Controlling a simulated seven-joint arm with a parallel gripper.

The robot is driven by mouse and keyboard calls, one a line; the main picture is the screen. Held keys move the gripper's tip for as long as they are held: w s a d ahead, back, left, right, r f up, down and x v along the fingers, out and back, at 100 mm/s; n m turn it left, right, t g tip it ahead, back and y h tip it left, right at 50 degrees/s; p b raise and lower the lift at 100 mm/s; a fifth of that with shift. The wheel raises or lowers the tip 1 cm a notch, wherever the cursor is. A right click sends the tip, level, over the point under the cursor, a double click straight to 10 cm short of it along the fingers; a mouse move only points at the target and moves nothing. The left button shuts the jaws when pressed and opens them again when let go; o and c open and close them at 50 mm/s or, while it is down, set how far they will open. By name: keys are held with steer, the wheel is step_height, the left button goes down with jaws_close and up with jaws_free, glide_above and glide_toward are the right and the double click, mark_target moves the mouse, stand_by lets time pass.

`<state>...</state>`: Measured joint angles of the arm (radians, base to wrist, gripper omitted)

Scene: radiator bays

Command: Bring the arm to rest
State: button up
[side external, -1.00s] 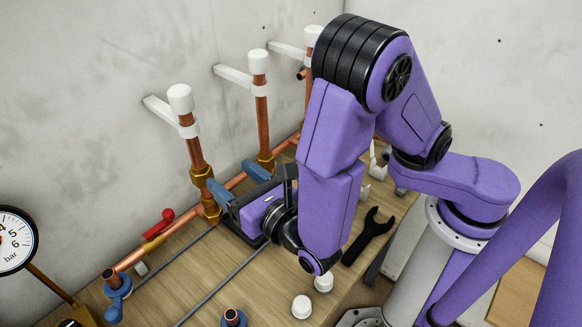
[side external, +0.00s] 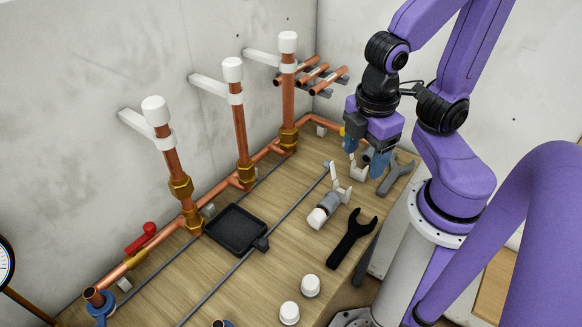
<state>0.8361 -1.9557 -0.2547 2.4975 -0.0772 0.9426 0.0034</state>
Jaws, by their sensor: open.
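My gripper (side external: 364,167) points down over the far right part of the wooden bench (side external: 280,262). Its two blue fingers are apart. A small white-and-grey piece shows between and behind the fingers; I cannot tell whether they touch it. No held object is visible. A grey open-ended wrench (side external: 399,174) lies just right of the right finger.
Three white-capped copper risers (side external: 240,125) stand along the wall. A black tray (side external: 236,229), a white-and-grey fitting (side external: 324,211), a black wrench (side external: 353,240) and white caps (side external: 310,286) are on the bench. Short copper pipes (side external: 318,73) sit on a wall rack.

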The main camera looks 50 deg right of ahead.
steer(key=shift+s+a+r+m+y, duration=0.25)
steer(key=shift+s+r+m+y, duration=0.15)
steer(key=shift+s+y, duration=0.15)
